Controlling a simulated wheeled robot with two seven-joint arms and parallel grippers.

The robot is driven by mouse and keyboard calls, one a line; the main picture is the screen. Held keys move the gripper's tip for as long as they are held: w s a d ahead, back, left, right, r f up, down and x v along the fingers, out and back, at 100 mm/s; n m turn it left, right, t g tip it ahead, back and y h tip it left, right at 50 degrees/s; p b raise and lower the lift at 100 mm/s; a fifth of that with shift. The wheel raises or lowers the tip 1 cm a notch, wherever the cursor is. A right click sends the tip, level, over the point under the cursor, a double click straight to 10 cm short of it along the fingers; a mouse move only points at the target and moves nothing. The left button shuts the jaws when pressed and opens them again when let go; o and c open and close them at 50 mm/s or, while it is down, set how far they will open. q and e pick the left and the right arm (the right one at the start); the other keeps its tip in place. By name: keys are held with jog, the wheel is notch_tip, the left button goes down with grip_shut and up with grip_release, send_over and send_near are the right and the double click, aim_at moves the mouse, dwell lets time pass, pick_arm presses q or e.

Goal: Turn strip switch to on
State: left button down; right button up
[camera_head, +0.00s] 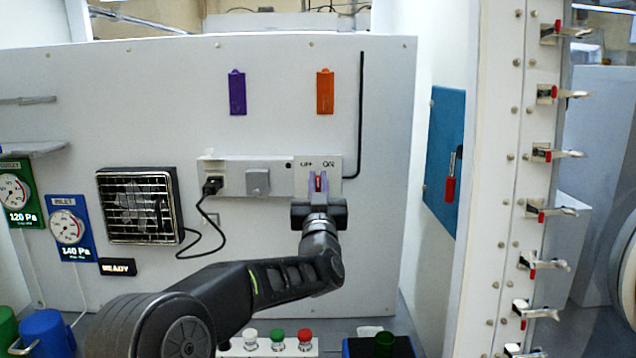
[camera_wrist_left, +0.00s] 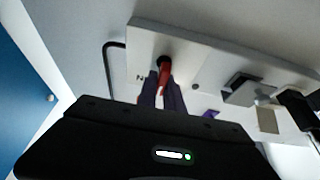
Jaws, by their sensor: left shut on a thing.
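The strip switch is a small red lever (camera_head: 318,182) at the right end of the white power strip (camera_head: 235,179), below OFF and ON labels. My left gripper (camera_head: 318,190) reaches it from below, its purple-grey fingers closed on the lever's two sides. In the left wrist view the red lever (camera_wrist_left: 164,72) stands out from the strip's plate (camera_wrist_left: 205,62) between the fingertips (camera_wrist_left: 162,92). The lever sits roughly between the two labels; its exact setting cannot be told. My right gripper is not in view.
A black plug (camera_head: 212,186) with a cord to the fan (camera_head: 139,205) is at the strip's left. Purple (camera_head: 237,92) and orange (camera_head: 325,91) tags hang above. A blue panel with a red-handled lever (camera_head: 450,188) is at the right. Buttons (camera_head: 277,337) stand low in front.

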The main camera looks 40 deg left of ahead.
pick_arm(q)
jog(key=shift+w+d+f+m+t+h+b, duration=0.1)
jog(key=shift+m+t+h+b, duration=0.35)
jog(key=shift+m, duration=0.6)
jog(key=shift+f+m+t+h+b, duration=0.15)
jog(key=shift+m+h+b, duration=0.45)
jog(key=shift+m, duration=0.45)
jog(key=shift+w+d+r+m+t+h+b, duration=0.15)
jog(key=shift+m+h+b, duration=0.35)
jog(key=shift+m, duration=0.65)
jog(key=shift+d+f+m+t+h+b, duration=0.1)
jog(key=shift+m+t+h+b, duration=0.1)
jog(key=shift+m+h, duration=0.7)
jog(key=shift+m+y, duration=0.25)
jog(key=shift+m, duration=0.1)
jog(key=c, duration=1.5)
grip_release()
jog(key=shift+r, duration=0.1)
